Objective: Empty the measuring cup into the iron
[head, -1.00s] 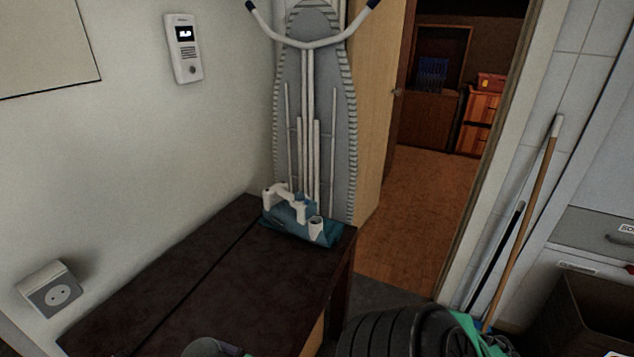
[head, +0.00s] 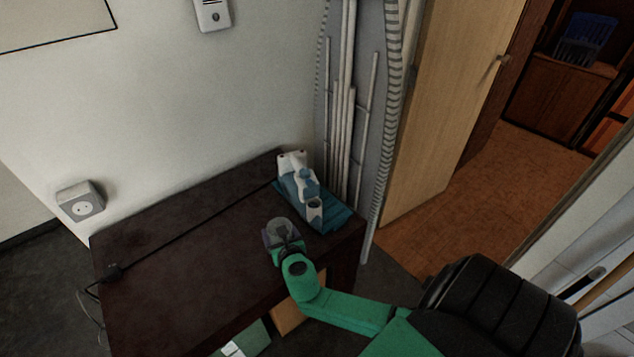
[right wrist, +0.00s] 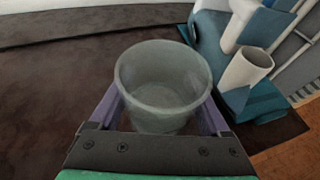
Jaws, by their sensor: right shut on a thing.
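The measuring cup (head: 279,232) is a small translucent grey cup, upright in my right gripper (head: 281,246) above the front right part of the dark table. In the right wrist view the cup (right wrist: 164,85) sits between the purple fingers of the gripper (right wrist: 163,112), which is shut on it. I cannot tell what is in the cup. The white and blue iron (head: 306,186) stands at the table's back right corner, a little beyond the cup. In the right wrist view the iron (right wrist: 246,66) shows its round white opening, right of the cup and apart from it. My left gripper is out of view.
An ironing board (head: 350,90) leans upright behind the iron. A wooden door (head: 445,110) stands open at the right.

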